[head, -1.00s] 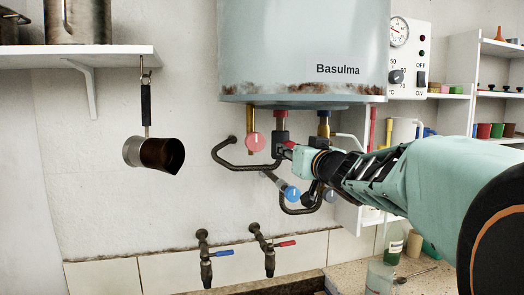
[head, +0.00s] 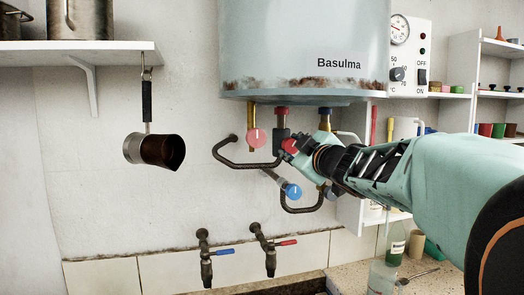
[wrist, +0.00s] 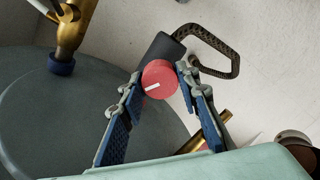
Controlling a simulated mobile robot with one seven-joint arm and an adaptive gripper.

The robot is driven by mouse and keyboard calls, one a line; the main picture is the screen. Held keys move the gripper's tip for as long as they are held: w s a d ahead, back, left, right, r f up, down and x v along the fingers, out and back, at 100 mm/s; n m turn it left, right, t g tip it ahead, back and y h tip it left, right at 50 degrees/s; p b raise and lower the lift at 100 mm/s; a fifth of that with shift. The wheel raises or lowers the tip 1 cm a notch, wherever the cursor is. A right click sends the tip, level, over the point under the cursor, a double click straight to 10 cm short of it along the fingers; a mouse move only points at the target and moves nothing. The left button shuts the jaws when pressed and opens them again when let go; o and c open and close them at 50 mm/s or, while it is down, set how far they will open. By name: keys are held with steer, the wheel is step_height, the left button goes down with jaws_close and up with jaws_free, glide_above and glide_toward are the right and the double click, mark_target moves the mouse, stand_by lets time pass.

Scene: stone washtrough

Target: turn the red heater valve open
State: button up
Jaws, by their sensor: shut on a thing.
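The red heater valve (head: 289,145) is a round red knob on a dark body under the white boiler (head: 290,50). In the wrist view the red knob (wrist: 160,78) sits between the two blue-padded fingers near their tips, with a short white mark on its face pointing left and slightly down. My gripper (head: 292,148) is shut on this knob; in the wrist view my gripper (wrist: 158,88) has one finger on each side of it. In the head view the gripper covers part of the knob and its body.
A paler red knob (head: 256,138) on a brass pipe is close to the left. A blue knob (head: 292,191) and bent dark pipes (head: 240,160) are below. Two taps (head: 269,258) are on the wall lower down. A pot (head: 155,151) hangs at left.

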steer(key=n+b, duration=0.2)
steer(key=n, duration=0.4)
steer(key=shift+n, duration=0.4)
stand_by(0.4)
steer(key=o, duration=1.1)
steer(key=shift+o, duration=0.2)
